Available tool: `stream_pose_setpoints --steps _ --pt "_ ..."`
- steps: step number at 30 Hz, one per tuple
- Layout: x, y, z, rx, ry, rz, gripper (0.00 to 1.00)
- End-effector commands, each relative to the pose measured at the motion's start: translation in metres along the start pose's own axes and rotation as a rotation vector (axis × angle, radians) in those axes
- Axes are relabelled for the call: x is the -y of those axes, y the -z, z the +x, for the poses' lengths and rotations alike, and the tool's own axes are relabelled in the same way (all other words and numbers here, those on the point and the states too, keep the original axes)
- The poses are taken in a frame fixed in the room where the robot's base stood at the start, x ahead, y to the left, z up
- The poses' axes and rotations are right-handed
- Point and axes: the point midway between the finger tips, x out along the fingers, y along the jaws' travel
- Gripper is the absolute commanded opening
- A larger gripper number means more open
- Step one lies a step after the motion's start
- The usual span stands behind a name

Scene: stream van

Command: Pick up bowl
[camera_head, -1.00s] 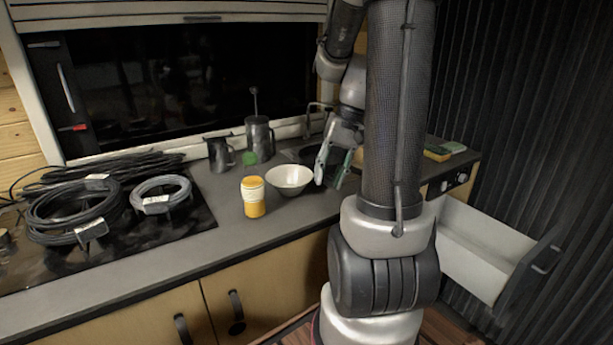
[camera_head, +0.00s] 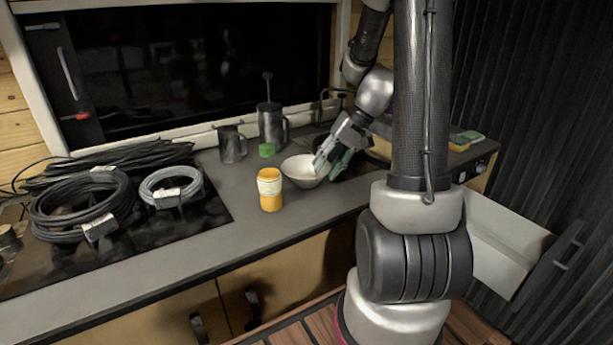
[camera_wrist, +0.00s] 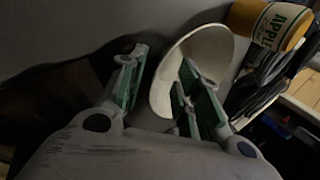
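A white bowl (camera_head: 298,171) stands upright on the grey counter, and it fills the upper middle of the wrist view (camera_wrist: 207,45). My gripper (camera_head: 329,167) is at the bowl's right side, pointing down. In the wrist view my gripper (camera_wrist: 164,62) has its green-padded fingers apart. The right finger overlaps the bowl's inside and the left finger is outside it, so the near rim shows between them. I cannot tell whether either finger touches the bowl. Part of the rim is hidden behind the fingers.
A yellow jar (camera_head: 270,189) stands close to the bowl's left, labelled "APPLE" in the wrist view (camera_wrist: 272,24). A green item (camera_head: 266,150), a metal mug (camera_head: 232,145) and a taller pot (camera_head: 271,127) stand behind. Coiled cables (camera_head: 85,212) lie left. A drawer (camera_head: 505,245) is open at right.

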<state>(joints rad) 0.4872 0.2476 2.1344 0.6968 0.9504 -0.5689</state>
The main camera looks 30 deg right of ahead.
Motion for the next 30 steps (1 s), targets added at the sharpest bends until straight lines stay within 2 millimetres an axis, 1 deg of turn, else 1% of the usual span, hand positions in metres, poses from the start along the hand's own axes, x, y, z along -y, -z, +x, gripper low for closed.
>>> stream_pose_setpoints --steps 1,4,11,14,15,17,26,30 --pt "0.0 0.0 0.007 0.002 0.001 0.001 0.33" --pt "0.0 0.0 0.016 0.001 0.0 0.001 0.33" --pt "0.0 0.0 0.018 -0.001 -0.001 0.001 0.33" --pt "0.0 0.0 0.018 -0.001 -0.001 0.001 0.17" --pt "0.0 0.0 0.018 -0.001 -0.001 0.001 0.1" --pt "0.0 0.0 0.017 -0.001 -0.001 0.001 0.0" --pt "0.0 0.0 0.017 -0.001 0.0 0.001 0.0" --pt "0.005 0.001 0.009 -0.003 0.0 -0.002 0.0"
